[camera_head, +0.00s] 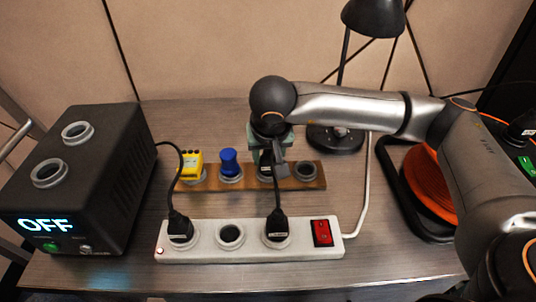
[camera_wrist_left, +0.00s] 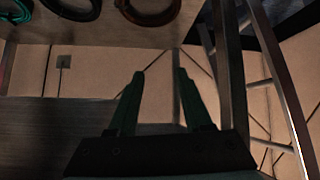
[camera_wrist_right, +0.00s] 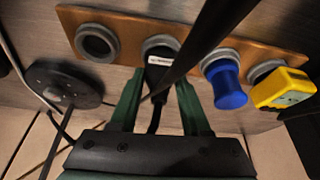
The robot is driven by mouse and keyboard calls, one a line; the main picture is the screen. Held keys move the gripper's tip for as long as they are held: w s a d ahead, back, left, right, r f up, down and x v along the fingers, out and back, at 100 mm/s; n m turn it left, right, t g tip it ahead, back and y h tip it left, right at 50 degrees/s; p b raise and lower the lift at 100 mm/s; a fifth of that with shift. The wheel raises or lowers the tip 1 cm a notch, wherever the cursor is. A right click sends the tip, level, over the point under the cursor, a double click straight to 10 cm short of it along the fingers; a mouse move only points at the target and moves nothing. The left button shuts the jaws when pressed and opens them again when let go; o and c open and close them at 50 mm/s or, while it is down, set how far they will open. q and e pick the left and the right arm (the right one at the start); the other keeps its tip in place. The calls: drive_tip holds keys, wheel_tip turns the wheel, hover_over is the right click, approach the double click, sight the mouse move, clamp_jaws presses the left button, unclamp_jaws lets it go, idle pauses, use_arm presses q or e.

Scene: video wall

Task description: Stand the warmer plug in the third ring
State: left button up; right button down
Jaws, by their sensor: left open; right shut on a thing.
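A black plug with a white label (camera_wrist_right: 163,60) stands in or right at the third ring from the left (camera_wrist_right: 160,43) of the wooden board (camera_head: 316,183). My right gripper (camera_head: 268,158) is shut on this plug from above and hides most of it in the head view. I cannot read its label to tell whether it is the warmer plug. A cord from the black box marked OFF (camera_head: 90,180) runs to another black plug (camera_head: 180,228) in the power strip's left socket. My left gripper (camera_wrist_left: 158,75) is open and empty, away from the board.
The board also holds a yellow plug (camera_head: 191,163), a blue plug (camera_head: 229,162) and an empty ring (camera_head: 301,174). The white power strip (camera_head: 205,252) has an empty middle socket (camera_head: 230,236) and a black plug (camera_head: 277,226) on its right. A lamp (camera_head: 373,18) stands behind.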

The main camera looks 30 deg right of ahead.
unclamp_jaws()
idle(0.5)
drive_tip(key=shift+r, duration=0.1)
drive_tip(key=shift+r+p, duration=1.2)
drive_tip(key=shift+r, duration=0.55)
drive_tip(key=shift+r+p, duration=0.75)
drive_tip(key=shift+r, duration=0.45)
